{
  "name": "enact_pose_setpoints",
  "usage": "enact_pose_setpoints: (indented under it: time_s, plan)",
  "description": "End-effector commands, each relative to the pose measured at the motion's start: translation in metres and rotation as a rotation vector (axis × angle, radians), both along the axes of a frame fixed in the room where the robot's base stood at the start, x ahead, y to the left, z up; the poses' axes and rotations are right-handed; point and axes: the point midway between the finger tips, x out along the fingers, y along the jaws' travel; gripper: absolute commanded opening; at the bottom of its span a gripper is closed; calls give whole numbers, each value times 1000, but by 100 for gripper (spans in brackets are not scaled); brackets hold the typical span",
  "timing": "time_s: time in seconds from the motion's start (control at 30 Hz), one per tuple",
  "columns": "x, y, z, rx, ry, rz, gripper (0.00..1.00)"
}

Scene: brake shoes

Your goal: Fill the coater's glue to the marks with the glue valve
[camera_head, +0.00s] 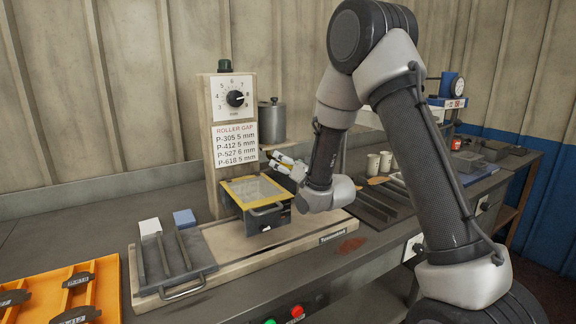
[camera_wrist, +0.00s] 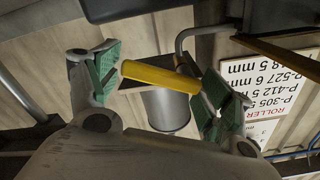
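The coater (camera_head: 257,204) stands on the bench, with a yellow-framed top and a dark front with a handle. A silver glue pot (camera_head: 271,122) sits behind it on a shelf and shows in the wrist view (camera_wrist: 167,112). My gripper (camera_head: 283,163) is at the coater's back right, partly hidden by my arm. In the wrist view, its green-padded fingers (camera_wrist: 163,82) are wide apart. A yellow bar (camera_wrist: 160,77), apparently the valve lever, spans the gap between them. I cannot tell whether it touches the pads. The glue level and marks are not readable.
A post with a dial (camera_head: 235,98) and a roller gap sign (camera_head: 235,145) stands left of the pot. A rack (camera_head: 172,262) with a white and a blue block is in front left. An orange tray (camera_head: 105,290) is far left. Cups (camera_head: 379,163) stand at right.

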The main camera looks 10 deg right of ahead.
Motion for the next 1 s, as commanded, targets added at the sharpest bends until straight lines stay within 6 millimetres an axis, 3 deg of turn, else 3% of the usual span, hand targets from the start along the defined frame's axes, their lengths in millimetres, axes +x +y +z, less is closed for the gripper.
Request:
enact_pose_setpoints:
  time_s: [0.4,0.8,1.0]
  plan:
    - [-4,-1,0,-1,1,0,90]
    - [-63,-20,0,-1,1,0,90]
    - [-72,-23,0,-1,0,0,90]
